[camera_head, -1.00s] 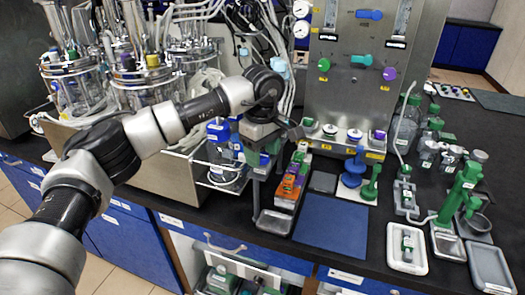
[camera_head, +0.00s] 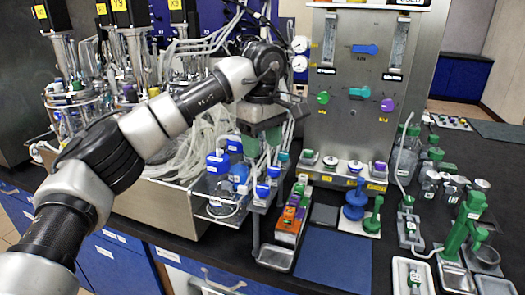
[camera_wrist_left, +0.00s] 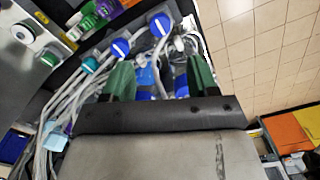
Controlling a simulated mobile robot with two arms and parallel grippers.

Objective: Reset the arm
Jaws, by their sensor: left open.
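My left arm (camera_head: 150,130) comes in from the left and reaches over the bench. My left gripper (camera_head: 263,146) is above the rack of blue-capped bottles (camera_head: 222,160), pointing down, in front of the tubing. In the left wrist view its two green fingers (camera_wrist_left: 160,78) stand apart, with blue-capped bottles and pale tubes (camera_wrist_left: 90,95) showing behind and between them. I see nothing held between the fingers. Whether they touch the tubes or bottles cannot be told. My right gripper is in neither view.
Glass bioreactor vessels (camera_head: 80,105) stand at the left behind the arm. A steel control panel (camera_head: 345,120) rises behind the gripper. An orange block rack (camera_head: 291,218), a blue mat (camera_head: 325,258) and a green stand (camera_head: 460,225) are on the black bench. The mat is clear.

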